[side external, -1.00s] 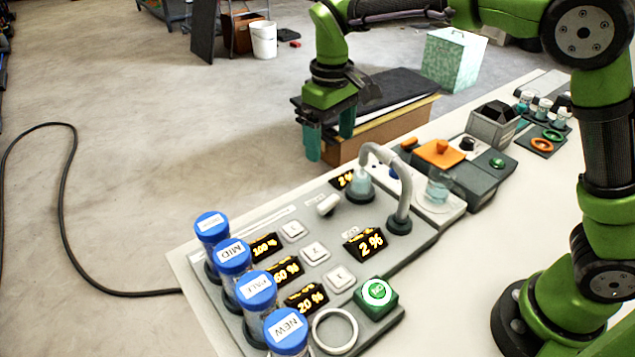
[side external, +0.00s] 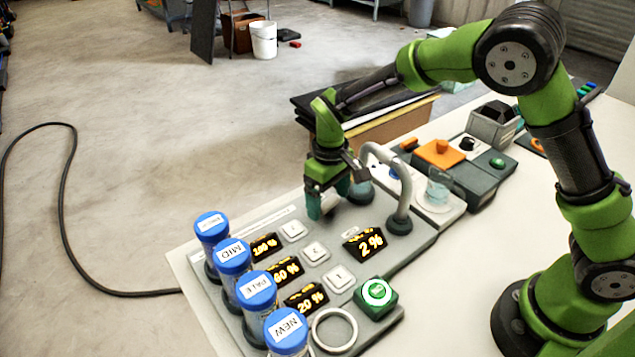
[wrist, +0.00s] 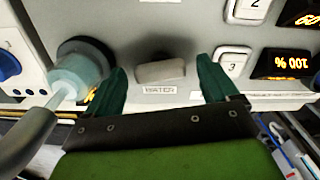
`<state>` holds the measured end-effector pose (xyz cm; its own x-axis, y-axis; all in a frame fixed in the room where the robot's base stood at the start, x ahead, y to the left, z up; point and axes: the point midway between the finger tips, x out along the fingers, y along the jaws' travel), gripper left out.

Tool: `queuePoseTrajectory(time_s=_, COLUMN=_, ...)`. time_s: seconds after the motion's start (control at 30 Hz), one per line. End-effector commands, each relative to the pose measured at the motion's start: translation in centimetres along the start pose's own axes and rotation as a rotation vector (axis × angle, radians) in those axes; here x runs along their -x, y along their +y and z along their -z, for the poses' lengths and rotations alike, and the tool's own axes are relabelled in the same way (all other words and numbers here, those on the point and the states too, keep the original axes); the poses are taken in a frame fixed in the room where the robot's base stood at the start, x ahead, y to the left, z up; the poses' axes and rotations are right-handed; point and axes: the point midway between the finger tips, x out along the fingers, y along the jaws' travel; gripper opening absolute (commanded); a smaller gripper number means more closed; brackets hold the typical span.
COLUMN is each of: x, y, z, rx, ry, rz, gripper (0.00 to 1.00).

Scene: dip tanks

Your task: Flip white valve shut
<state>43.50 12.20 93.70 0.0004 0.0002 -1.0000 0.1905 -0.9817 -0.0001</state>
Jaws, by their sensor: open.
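The white valve (wrist: 160,71) is a small rounded lever above a "WATER" label in the wrist view. It lies between the two fingertips of my gripper (wrist: 163,85), with a gap on either side. In the side external view my gripper (side external: 328,205) is low over the panel and hides the valve. The gripper is open and points down; whether the fingers touch the panel cannot be told.
Blue-capped tubes (side external: 234,255) line the panel's left edge. White numbered buttons (side external: 315,253) and lit percentage displays (side external: 364,243) sit in front of the gripper. A green button (side external: 376,292), a beaker (side external: 438,188) and an orange-topped box (side external: 439,153) stand further right.

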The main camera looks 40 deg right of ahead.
Motion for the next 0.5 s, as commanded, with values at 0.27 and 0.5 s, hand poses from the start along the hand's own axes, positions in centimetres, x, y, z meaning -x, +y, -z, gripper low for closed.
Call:
queuePoseTrajectory(time_s=0.27, x=0.03, y=0.00, z=-0.01, rx=0.000, ry=0.000, rz=0.000, gripper=0.69)
queuePoseTrajectory(time_s=0.5, x=0.06, y=0.00, z=0.00, rx=0.000, ry=0.000, rz=0.000, gripper=0.32)
